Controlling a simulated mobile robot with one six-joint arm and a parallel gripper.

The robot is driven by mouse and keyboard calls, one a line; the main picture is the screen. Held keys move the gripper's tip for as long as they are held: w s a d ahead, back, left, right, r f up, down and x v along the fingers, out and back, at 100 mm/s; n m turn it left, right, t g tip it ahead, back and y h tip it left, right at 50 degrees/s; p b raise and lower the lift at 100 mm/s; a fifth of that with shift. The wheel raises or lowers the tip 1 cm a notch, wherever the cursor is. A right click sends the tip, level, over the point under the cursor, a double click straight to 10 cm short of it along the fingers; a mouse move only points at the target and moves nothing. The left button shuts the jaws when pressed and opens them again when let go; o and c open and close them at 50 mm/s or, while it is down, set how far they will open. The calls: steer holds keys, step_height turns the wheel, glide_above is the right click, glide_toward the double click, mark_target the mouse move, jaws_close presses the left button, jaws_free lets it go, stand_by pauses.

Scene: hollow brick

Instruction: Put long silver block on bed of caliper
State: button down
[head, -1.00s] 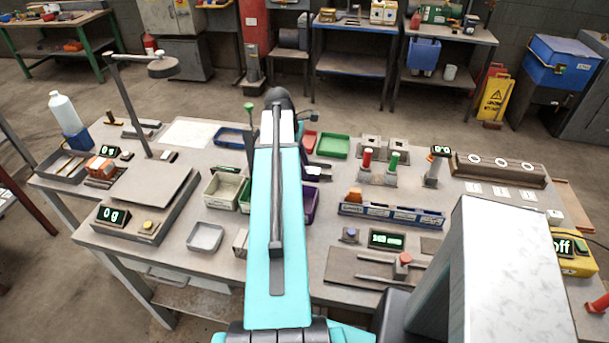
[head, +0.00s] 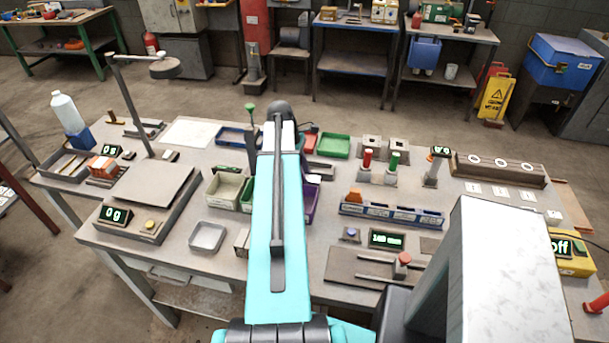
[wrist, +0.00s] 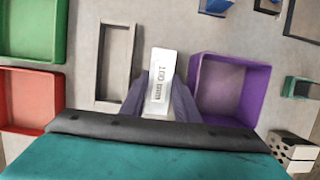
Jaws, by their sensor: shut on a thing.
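The silver block (wrist: 160,82), marked "100 mm", is held between the two fingers of my gripper (wrist: 160,95) in the wrist view. Its far end sticks out past the fingertips. In the head view my arm hides most of the gripper, and a small pale end, probably the block (head: 313,179), shows at its right. The caliper (head: 370,266) lies on a dark board at the front right of the bench, with two rails and a red knob. A green-lit display (head: 387,240) stands behind it. The caliper is well apart from my gripper.
Beside the gripper are an empty grey tray (wrist: 115,62) and a purple bin (wrist: 230,62). Green (wrist: 30,28) and red (wrist: 30,100) trays lie further left in the wrist view. A blue compartment rack (head: 390,215) stands behind the caliper display.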

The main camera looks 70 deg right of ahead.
steer(key=shift+f, duration=0.1)
stand_by(0.3)
steer(key=c, duration=1.6)
jaws_free()
steer(key=shift+c, duration=0.2)
steer(key=shift+r, duration=0.25)
steer(key=b+v, duration=0.3)
steer(key=v, duration=0.8)
steer(key=shift+r, duration=0.35)
steer(key=shift+o, duration=0.3)
steer(key=shift+w, duration=0.15)
